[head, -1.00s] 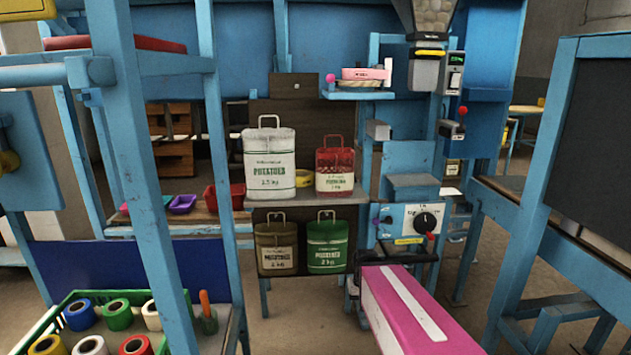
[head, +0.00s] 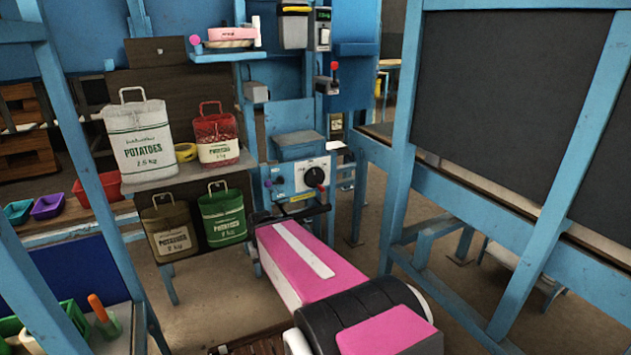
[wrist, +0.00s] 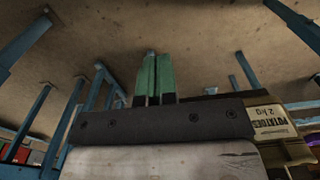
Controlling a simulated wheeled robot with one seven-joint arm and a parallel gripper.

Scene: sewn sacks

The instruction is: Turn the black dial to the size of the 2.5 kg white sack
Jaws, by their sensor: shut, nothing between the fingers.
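The white sack (head: 137,166), printed POTATOES 2.5 kg, stands upright on the upper shelf left of the machine. My gripper (wrist: 154,75) shows in the wrist view with its green fingers together and empty, over floor. The dial is not in the wrist view, and I cannot make out the fingers in the head view.
A red sack (head: 218,152) stands on the upper shelf; an olive sack (head: 170,243) and a green sack (head: 222,232) hang below. A red-knobbed lever (head: 334,68) is above the dial. Blue frames with a dark board (head: 508,100) stand right. Floor shows between.

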